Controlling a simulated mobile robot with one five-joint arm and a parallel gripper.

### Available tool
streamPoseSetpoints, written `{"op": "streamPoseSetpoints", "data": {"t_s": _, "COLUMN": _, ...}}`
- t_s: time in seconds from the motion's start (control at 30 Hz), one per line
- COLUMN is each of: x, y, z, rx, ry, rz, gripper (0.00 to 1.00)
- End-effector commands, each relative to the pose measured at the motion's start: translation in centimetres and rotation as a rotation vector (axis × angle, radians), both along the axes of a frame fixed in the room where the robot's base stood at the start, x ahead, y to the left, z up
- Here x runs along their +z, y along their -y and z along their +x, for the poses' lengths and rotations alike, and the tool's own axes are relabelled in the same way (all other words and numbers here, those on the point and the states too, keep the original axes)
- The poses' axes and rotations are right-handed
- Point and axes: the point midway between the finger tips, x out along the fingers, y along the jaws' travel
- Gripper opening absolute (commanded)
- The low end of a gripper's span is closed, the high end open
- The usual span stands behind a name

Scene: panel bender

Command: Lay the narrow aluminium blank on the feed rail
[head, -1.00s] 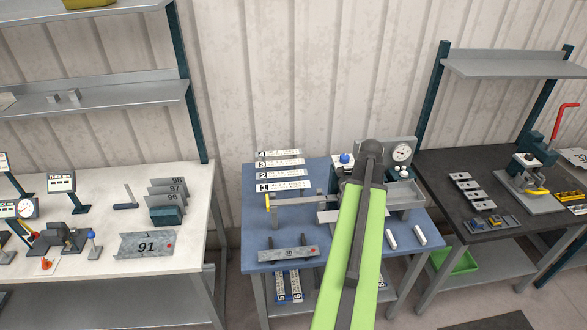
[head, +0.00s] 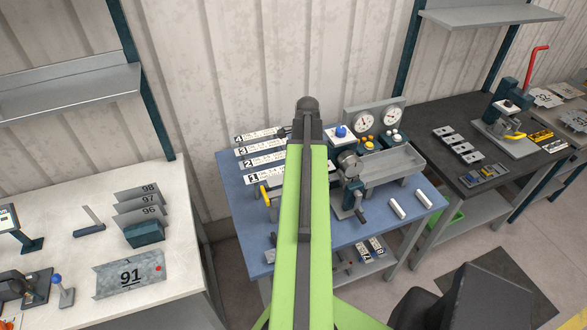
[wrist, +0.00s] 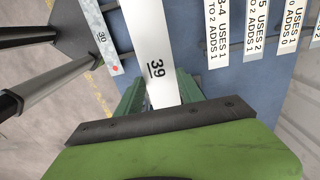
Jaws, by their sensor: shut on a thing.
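A narrow pale metal blank marked 39 (wrist: 150,40) runs away from my gripper (wrist: 160,92) in the wrist view. My gripper's green jaws are shut on its near end. The blank appears above the blue bench (wrist: 190,62); I cannot tell its height. In the head view my arm hides the gripper and blank. The bender (head: 348,172) stands on the blue bench (head: 408,222), right of my arm. A yellow handle (head: 264,196) shows left of my arm. I cannot make out the feed rail for certain; my arm covers that part of the bench.
Another plate marked 30 with a red dot (wrist: 102,38) lies at the left in the wrist view. Numbered white strips (head: 262,163) lie along the bench's back left. Two white cylinders (head: 396,209) lie at its right. A white bench (head: 185,240) and a black bench (head: 470,185) flank it.

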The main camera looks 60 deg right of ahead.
Motion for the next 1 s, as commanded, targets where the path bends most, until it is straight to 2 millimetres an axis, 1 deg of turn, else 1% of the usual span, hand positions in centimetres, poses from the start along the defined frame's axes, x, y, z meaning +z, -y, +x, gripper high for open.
{"op": "streamPoseSetpoints", "data": {"t_s": 0.13, "x": 0.0, "y": -0.1, "z": 0.2, "rx": 0.004, "ry": 0.0, "rz": 0.0, "gripper": 0.06}}
{"op": "streamPoseSetpoints", "data": {"t_s": 0.27, "x": -0.5, "y": -0.2, "z": 0.3, "rx": 0.005, "ry": 0.0, "rz": 0.0, "gripper": 0.06}}
{"op": "streamPoseSetpoints", "data": {"t_s": 0.37, "x": -1.3, "y": -0.2, "z": 0.3, "rx": 0.006, "ry": 0.0, "rz": 0.0, "gripper": 0.06}}
{"op": "streamPoseSetpoints", "data": {"t_s": 0.8, "x": -5.7, "y": -0.2, "z": 0.3, "rx": 0.006, "ry": 0.0, "rz": 0.0, "gripper": 0.06}}
{"op": "streamPoseSetpoints", "data": {"t_s": 1.0, "x": -6.4, "y": -0.2, "z": 0.4, "rx": 0.007, "ry": 0.0, "rz": 0.0, "gripper": 0.06}}
